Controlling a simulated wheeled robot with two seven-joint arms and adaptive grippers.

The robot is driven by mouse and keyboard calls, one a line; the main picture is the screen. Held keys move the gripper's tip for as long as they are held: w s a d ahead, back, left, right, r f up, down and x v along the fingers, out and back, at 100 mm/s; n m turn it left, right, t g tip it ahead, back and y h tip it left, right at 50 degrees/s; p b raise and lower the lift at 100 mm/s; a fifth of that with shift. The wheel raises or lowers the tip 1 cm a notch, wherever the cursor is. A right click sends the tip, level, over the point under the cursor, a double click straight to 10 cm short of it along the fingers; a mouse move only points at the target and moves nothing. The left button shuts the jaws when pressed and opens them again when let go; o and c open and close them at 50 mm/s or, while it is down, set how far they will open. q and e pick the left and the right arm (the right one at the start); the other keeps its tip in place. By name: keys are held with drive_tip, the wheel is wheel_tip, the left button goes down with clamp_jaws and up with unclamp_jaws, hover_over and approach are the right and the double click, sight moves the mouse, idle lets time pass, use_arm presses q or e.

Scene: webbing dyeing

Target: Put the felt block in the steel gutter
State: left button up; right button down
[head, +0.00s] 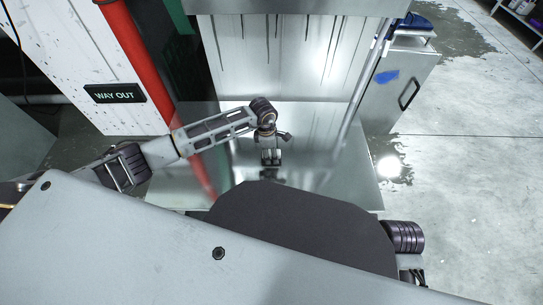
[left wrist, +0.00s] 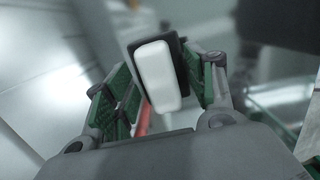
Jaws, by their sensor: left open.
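My left gripper (head: 271,161) points down over a shiny steel surface (head: 340,180) in the middle of the head view. In the left wrist view its green-padded fingers (left wrist: 155,72) are apart. A white rounded block with a dark backing (left wrist: 158,78) shows between them, and it may be the felt block. I cannot tell whether the fingers touch it. In the head view I cannot make the block out. The steel surface lies in front of a streaked steel panel, and I cannot tell which part is the gutter. My right gripper is out of view.
A red pipe (head: 133,45) slants down at the left, beside a white wall with a WAY OUT sign (head: 114,93). A grey cabinet (head: 396,85) with a black handle stands at the right. Open concrete floor (head: 470,150) with wet patches lies beyond it.

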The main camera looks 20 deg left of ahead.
use_arm(q)
drive_tip(key=c, duration=1.2)
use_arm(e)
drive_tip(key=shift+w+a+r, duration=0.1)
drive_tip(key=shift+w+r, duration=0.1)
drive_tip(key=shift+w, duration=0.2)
